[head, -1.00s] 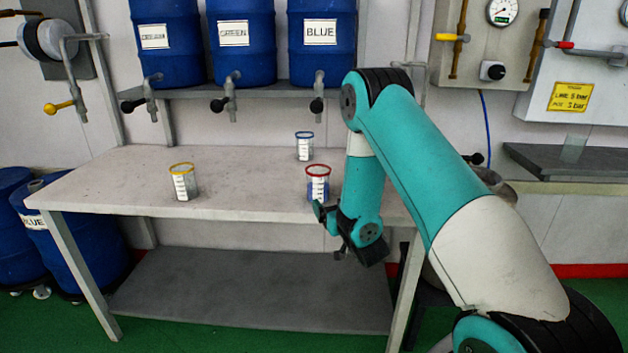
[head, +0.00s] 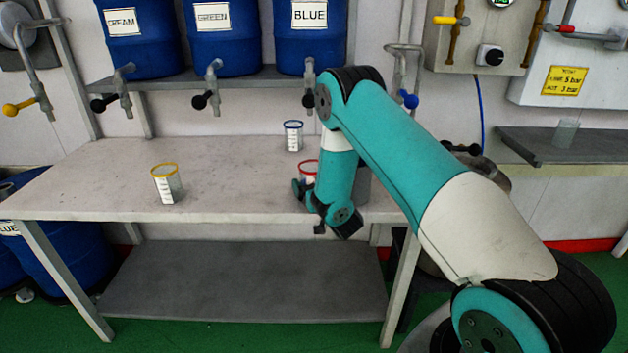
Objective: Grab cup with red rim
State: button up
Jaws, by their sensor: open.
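The cup with the red rim (head: 308,167) stands upright near the front right of the pale table (head: 100,185). Its lower part is hidden behind my gripper and arm. My gripper (head: 303,193) is open, right at this cup on its near side. One dark finger shows at the cup's lower left. I cannot tell whether the fingers are around the cup or touching it.
A blue-rimmed cup (head: 293,136) stands behind the red-rimmed one. A yellow-rimmed cup (head: 167,184) stands farther left. Taps hang from barrels (head: 225,45) on a shelf above the table. A clear cup (head: 566,133) stands on a grey ledge (head: 530,148) at right.

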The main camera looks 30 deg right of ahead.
jog(key=shift+a, duration=0.1)
jog(key=c, duration=0.8)
jog(key=shift+r, duration=0.1)
